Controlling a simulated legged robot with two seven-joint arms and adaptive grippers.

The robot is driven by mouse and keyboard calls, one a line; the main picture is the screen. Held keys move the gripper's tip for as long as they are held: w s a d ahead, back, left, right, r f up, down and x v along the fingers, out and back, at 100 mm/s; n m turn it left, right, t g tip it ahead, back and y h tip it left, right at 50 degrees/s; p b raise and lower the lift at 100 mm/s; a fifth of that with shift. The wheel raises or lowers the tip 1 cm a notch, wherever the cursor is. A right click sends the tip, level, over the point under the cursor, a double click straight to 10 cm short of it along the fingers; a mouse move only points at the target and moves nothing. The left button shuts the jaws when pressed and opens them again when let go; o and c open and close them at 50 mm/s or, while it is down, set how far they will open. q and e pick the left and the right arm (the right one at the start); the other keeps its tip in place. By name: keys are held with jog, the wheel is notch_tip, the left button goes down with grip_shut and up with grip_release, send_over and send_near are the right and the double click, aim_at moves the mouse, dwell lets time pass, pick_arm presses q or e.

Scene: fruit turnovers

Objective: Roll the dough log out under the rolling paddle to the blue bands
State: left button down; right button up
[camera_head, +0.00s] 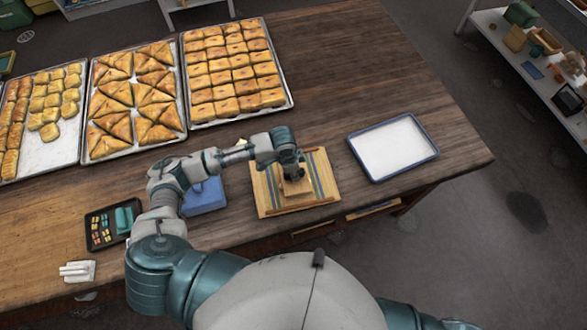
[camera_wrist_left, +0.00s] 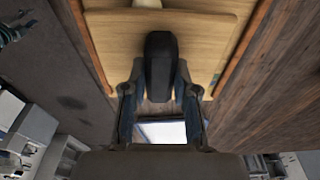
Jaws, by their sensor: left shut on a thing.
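The wooden board (camera_head: 322,172) lies near the front edge of the table, with blue and tan bands running along it. The rolling paddle (camera_head: 297,187), a flat pale wooden plate, is over the middle of the board; its wood also fills the upper part of the left wrist view (camera_wrist_left: 115,45). My left gripper (camera_head: 294,172) is above the paddle, shut on its dark handle (camera_wrist_left: 160,60), with a finger on each side. My right gripper is out of view.
An empty blue-rimmed white tray (camera_head: 431,152) stands right of the board. A blue box (camera_head: 204,196) and a dark tray (camera_head: 97,238) lie to the left. Baking trays of pastries (camera_head: 290,98) fill the back left. Bare table lies behind the board.

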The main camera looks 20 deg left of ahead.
pick_arm(q)
jog(key=shift+s+d, duration=0.25)
jog(key=shift+s, duration=0.25)
jog(key=shift+s+d, duration=0.2)
jog(key=shift+s, duration=0.25)
jog(key=shift+w+a, duration=0.1)
jog(key=shift+w, duration=0.15)
jog(key=shift+w+a+f, duration=0.1)
jog(key=shift+w+a, duration=0.05)
jog(key=shift+w, duration=0.15)
jog(key=shift+w+a, duration=0.1)
jog(key=shift+w+a, duration=0.25)
jog(key=shift+w, duration=0.3)
jog(key=shift+w+a, duration=0.1)
jog(key=shift+w, duration=0.05)
jog(key=shift+w+a, duration=0.1)
jog(key=shift+w, duration=0.05)
dwell(0.4)
dwell(0.3)
